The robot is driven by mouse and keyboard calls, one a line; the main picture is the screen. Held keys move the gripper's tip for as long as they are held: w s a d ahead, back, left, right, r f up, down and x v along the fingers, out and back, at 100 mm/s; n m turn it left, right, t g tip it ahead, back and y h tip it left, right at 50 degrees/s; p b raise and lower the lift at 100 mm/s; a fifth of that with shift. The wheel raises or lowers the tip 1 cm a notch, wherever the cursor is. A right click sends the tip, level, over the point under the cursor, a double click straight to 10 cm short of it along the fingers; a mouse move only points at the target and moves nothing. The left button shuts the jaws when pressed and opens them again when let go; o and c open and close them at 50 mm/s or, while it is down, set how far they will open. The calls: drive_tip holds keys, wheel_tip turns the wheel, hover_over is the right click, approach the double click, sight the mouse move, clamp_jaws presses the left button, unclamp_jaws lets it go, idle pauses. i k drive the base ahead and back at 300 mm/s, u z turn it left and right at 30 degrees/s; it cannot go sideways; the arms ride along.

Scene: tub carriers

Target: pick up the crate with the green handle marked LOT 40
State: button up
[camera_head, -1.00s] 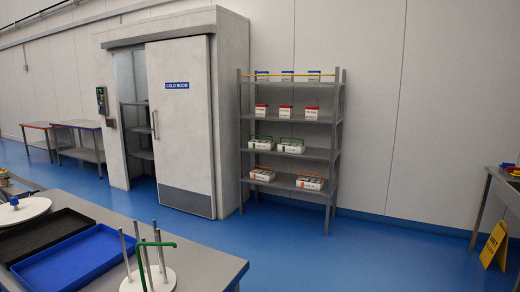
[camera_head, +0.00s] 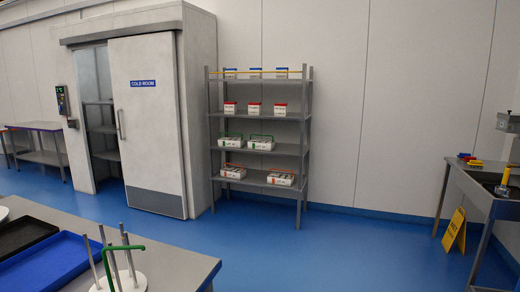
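Two white crates with green handles stand on the second shelf from the bottom of the grey rack: a left crate (camera_head: 230,141) and a right crate (camera_head: 260,145). Their labels are too small to read, so I cannot tell which is marked LOT 40. Two white crates with orange handles, a left one (camera_head: 233,172) and a right one (camera_head: 281,179), stand on the shelf below. My gripper is not in view.
The grey rack (camera_head: 304,150) also holds red-topped tubs (camera_head: 253,108) and blue-topped tubs above. A table (camera_head: 180,268) with trays and a pegged white disc is at the front left. A yellow floor sign (camera_head: 454,230) stands at right. Blue floor (camera_head: 335,255) before the rack is clear.

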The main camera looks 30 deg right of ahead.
sight(230, 142)
drive_tip(key=z, duration=0.9)
drive_tip(key=i, duration=4.8)
drive_tip(key=u, duration=1.5)
drive_tip(key=i, duration=2.85)
drive_tip(key=z, duration=0.1)
